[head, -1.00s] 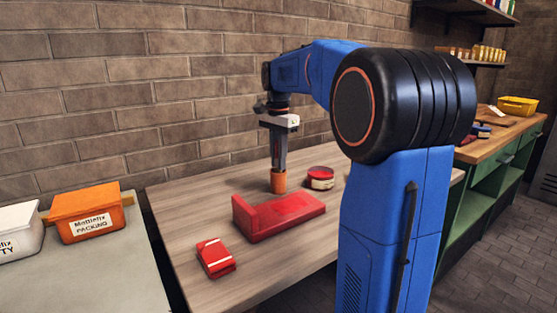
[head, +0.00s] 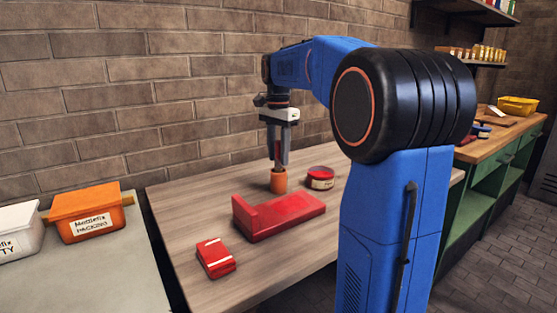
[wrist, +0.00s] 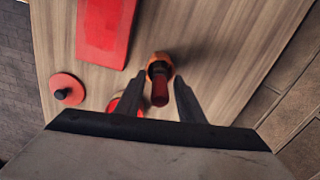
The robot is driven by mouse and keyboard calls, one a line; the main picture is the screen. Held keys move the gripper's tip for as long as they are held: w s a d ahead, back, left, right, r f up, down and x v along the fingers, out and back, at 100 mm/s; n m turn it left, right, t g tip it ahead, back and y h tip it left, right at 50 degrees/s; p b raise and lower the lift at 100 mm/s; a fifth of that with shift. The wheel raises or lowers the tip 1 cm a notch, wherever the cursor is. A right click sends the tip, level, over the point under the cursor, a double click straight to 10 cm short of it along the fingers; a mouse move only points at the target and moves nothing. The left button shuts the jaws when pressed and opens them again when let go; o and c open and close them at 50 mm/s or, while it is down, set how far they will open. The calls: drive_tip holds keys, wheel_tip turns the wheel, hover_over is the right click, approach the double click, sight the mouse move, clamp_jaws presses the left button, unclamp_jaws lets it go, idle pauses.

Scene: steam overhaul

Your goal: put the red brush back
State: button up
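An orange pot (head: 279,185) stands on the wooden bench, and it also shows in the wrist view (wrist: 153,64). The red brush (wrist: 160,92) shows in the wrist view as a dark red handle rising from the pot toward the camera. Its lower end is hidden in the pot. My gripper (head: 278,165) points down just above the pot. In the wrist view my gripper (wrist: 158,95) is open, its two fingers apart with a gap on either side of the handle.
A red angle block (head: 285,216) lies in front of the pot. A red-lidded tin (head: 320,178) stands close to its right. A red box (head: 215,258) lies nearer the front. The wrist view shows a red disc with a black knob (wrist: 67,89). A brick wall rises behind.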

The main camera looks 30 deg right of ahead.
wheel_tip(320, 180, up, 10)
drive_tip(key=shift+r, duration=0.1)
drive_tip(key=shift+s, duration=0.15)
idle(0.6)
